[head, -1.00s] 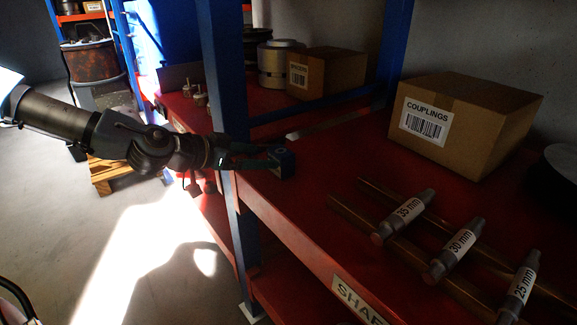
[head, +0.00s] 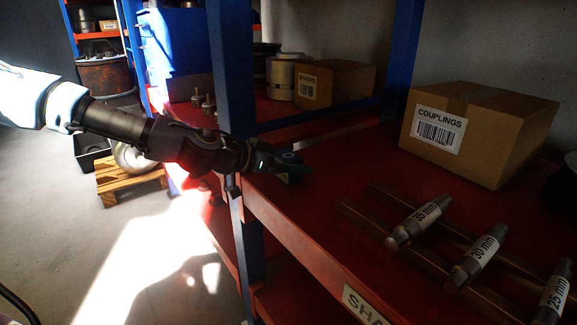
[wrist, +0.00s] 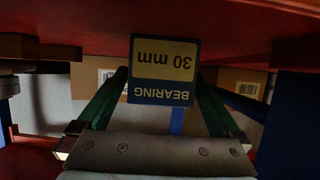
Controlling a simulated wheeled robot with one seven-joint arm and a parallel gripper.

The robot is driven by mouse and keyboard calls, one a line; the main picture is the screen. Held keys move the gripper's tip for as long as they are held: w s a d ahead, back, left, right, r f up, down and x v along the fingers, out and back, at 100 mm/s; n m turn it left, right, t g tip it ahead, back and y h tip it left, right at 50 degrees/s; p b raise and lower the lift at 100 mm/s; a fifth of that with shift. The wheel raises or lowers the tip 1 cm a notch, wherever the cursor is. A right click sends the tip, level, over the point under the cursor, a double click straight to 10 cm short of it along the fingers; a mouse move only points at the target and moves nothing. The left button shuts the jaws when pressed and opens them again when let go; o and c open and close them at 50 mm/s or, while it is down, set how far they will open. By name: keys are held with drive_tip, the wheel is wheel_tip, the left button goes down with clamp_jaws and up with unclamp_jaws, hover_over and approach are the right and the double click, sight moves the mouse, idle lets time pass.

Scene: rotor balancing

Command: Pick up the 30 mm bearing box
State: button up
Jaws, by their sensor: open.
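The 30 mm bearing box (wrist: 163,70) is small and blue, with a pale yellow "BEARING 30 mm" label that appears upside down in the wrist view. In the head view the box (head: 290,158) sits on the red shelf near its front edge, just right of the blue post. My gripper (head: 281,167) is at the box and partly covers it. In the wrist view my open gripper (wrist: 163,78) has one green finger on each side of the box. Whether either finger touches it is unclear.
A blue upright post (head: 232,85) stands close beside my wrist. A couplings carton (head: 480,130) and labelled shafts (head: 420,220) on brass-coloured rails lie to the right. Another carton (head: 335,84) and a white spool (head: 281,78) stand behind the box.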

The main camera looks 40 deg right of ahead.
drive_tip(key=shift+x, duration=1.35)
drive_tip(key=shift+c, duration=0.4)
drive_tip(key=c, duration=1.4)
